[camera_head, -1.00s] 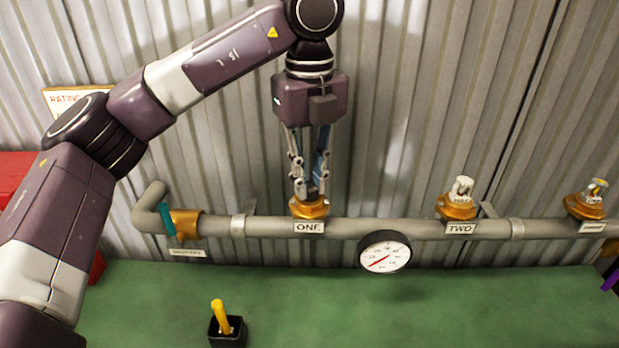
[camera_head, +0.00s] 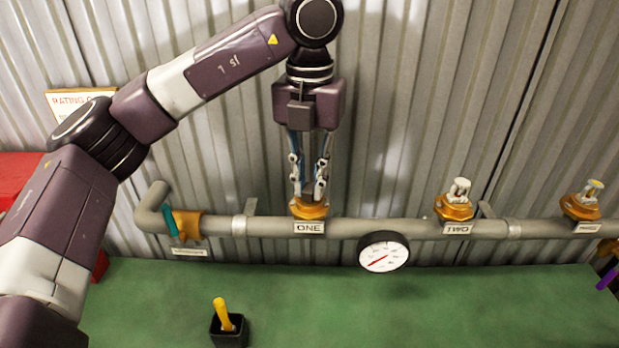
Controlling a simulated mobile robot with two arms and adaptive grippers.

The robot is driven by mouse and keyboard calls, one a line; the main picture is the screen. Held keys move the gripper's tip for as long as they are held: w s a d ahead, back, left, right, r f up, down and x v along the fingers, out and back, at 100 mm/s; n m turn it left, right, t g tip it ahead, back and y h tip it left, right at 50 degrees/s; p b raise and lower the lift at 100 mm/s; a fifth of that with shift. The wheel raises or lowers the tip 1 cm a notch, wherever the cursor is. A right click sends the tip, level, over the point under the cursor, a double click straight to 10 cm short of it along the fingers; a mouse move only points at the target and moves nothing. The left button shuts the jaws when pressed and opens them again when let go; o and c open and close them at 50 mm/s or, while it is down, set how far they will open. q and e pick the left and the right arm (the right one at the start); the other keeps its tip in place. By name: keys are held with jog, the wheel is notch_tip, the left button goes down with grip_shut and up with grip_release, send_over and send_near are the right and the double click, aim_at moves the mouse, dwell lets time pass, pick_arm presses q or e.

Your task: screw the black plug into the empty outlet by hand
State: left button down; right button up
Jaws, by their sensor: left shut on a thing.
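A grey pipe (camera_head: 400,230) runs along the wall with brass outlets on it. My left gripper (camera_head: 309,194) points straight down at the brass outlet labelled ONE (camera_head: 310,210). It is shut on a dark plug (camera_head: 309,189) at the mouth of that outlet. The fingers hide most of the plug, and I cannot tell how deep its thread sits. The outlet labelled TWO (camera_head: 455,209) holds a pale fitting, and a third outlet (camera_head: 582,208) at the right holds another fitting. My right gripper is not in view.
A pressure gauge (camera_head: 383,252) hangs below the pipe between ONE and TWO. A teal lever (camera_head: 168,219) is at the pipe's left end. A black cup with a yellow-handled tool (camera_head: 223,315) stands on the green bench (camera_head: 420,305). The bench's middle is clear.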

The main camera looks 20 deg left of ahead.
pick_arm(q)
jog(key=shift+m, duration=1.2)
jog(key=m, duration=0.2)
jog(key=shift+m+p, duration=0.3)
jog(key=m, duration=0.3)
jog(key=shift+f, duration=0.1)
jog(key=c, duration=1.7)
grip_release()
